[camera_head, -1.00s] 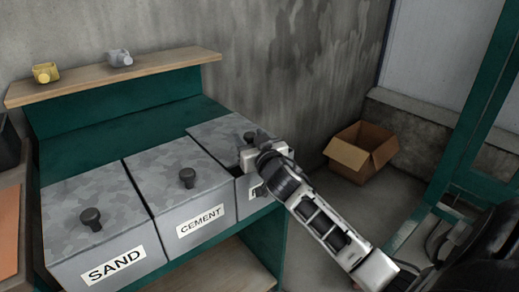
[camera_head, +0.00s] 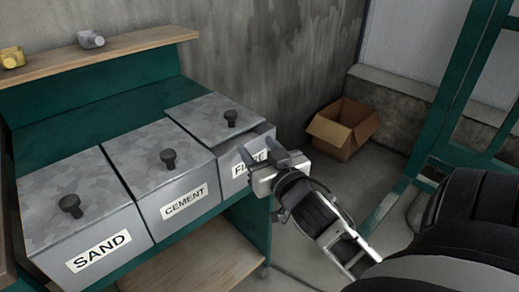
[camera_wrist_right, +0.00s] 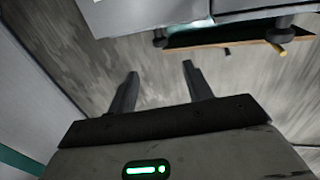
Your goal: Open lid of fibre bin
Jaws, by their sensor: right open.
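The fibre bin (camera_head: 233,187) is the right-hand grey bin in the head view, its label partly hidden by my right gripper. Its mottled grey lid (camera_head: 200,113) lies on top with a black knob (camera_head: 231,118). A strip shows between the lid's right edge and the bin's front; I cannot tell whether it is a gap. My right gripper (camera_head: 260,153) is open and empty, in front of the label and below the knob. In the right wrist view its two fingers (camera_wrist_right: 158,82) are apart with nothing between them. My left gripper is not in view.
The cement bin (camera_head: 165,165) and sand bin (camera_head: 80,215) stand to the left, each with a knobbed lid. A wooden shelf (camera_head: 130,45) behind holds a grey scoop (camera_head: 90,39) and a yellow one (camera_head: 12,58). An open cardboard box (camera_head: 343,127) sits on the floor at right.

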